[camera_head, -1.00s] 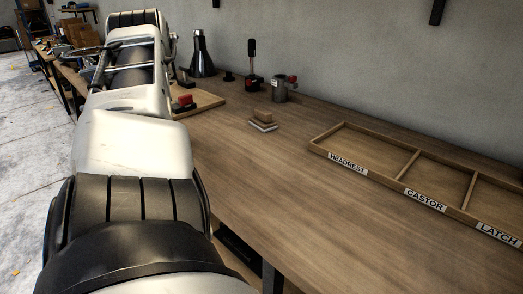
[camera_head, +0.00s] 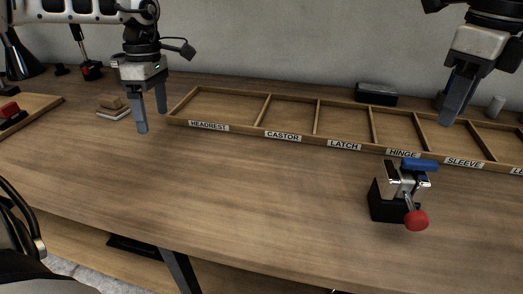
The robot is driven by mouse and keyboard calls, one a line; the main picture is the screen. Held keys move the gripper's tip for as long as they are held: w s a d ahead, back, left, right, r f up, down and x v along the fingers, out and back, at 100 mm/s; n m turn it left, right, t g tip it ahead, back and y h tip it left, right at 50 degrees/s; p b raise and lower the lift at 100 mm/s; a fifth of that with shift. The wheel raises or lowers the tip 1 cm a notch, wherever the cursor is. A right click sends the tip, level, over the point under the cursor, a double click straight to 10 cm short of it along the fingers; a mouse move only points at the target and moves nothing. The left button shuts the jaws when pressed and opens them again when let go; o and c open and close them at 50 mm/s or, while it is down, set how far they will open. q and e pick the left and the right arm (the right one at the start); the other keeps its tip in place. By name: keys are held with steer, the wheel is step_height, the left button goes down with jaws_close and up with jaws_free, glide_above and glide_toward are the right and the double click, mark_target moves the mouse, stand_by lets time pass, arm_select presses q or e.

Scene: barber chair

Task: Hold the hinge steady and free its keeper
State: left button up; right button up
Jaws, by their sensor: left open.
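A metal piece (camera_head: 397,181), which looks like the hinge in a small fixture, sits on a black block (camera_head: 383,206) at the table's right front. A blue bar (camera_head: 420,165) lies across its top, and a lever with a red knob (camera_head: 416,220) points to the front. I cannot tell which part is the keeper. My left gripper (camera_head: 152,118) is open and empty above the table, left of the tray and far from the fixture. My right gripper (camera_head: 451,103) hangs over the tray, above and behind the fixture; its finger gap is not clear.
A wooden tray (camera_head: 231,128) with labelled compartments (HEADREST, CASTOR, LATCH, HINGE, SLEEVE) runs along the back, and those I see into look empty. The middle front of the wooden table (camera_head: 240,190) is clear.

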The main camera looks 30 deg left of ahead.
arm_select(q)
steer(key=w+d+r+m+t+h, duration=0.15)
steer(key=d+r+h, duration=0.3)
steer(key=d, duration=0.45)
steer(key=w+d+r+t+h, duration=0.35)
steer(key=d+r, duration=0.25)
steer(key=d, duration=0.3)
steer(key=w+a+r+n+t+h, duration=0.25)
steer(key=n+t, duration=0.35)
steer(key=n, duration=0.3)
steer(key=w+a+r+n+t+h, duration=0.1)
steer(key=w+r+n+t, duration=0.25)
steer(key=n+t, duration=0.5)
steer(key=n+g, duration=1.2)
steer(key=n, duration=0.7)
glide_toward(397, 190)
steer(key=w+a, duration=0.1)
steer(key=a, duration=0.4)
steer(key=shift+h, duration=0.25)
steer(key=x, duration=1.1)
steer(key=f+x, duration=0.1)
steer(key=x, duration=0.4)
steer(key=shift+w+d+f, duration=0.1)
steer(key=shift+w+f, duration=0.05)
